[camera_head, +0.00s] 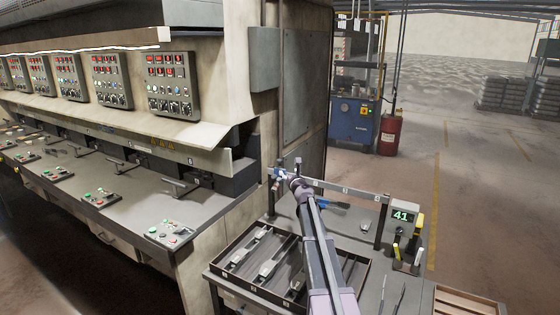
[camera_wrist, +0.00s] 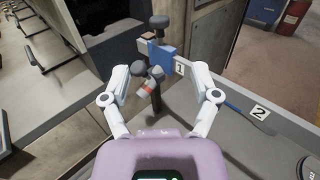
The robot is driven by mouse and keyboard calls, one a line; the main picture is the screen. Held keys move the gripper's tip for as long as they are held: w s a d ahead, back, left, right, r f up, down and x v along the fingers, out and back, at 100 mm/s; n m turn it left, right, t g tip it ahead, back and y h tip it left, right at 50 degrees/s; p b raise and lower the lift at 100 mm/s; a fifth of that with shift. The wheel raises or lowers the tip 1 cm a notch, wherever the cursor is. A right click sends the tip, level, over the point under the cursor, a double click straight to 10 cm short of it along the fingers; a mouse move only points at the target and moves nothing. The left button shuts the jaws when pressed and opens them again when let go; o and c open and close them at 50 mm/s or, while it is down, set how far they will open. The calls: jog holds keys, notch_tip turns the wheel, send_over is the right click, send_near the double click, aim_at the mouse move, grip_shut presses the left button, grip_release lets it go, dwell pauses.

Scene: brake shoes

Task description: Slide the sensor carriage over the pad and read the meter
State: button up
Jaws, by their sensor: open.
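The sensor carriage, a blue block with a black knob (camera_wrist: 160,58), sits at the left end of the rail beside label 1. In the head view the carriage (camera_head: 277,172) is small and partly covered by my arm. My gripper (camera_wrist: 160,72) is open, its two white fingers on either side of the carriage with gaps to both. It also shows in the head view (camera_head: 292,179). The meter (camera_head: 402,216) at the rail's right end reads 41. I cannot make out a pad under the carriage.
The rail (camera_head: 360,192) runs right along the bench's back, with numbered labels. Upright yellow- and white-topped tools (camera_head: 418,240) stand near the meter.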

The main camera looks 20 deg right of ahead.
aim_at(281, 161)
jog(key=shift+w, duration=0.1)
dwell(0.3)
jog(key=w, duration=0.4)
jog(key=w+d, duration=0.1)
jog(key=w, duration=0.8)
jog(key=shift+w+d, duration=0.25)
jog(key=shift+d, duration=0.05)
grip_shut()
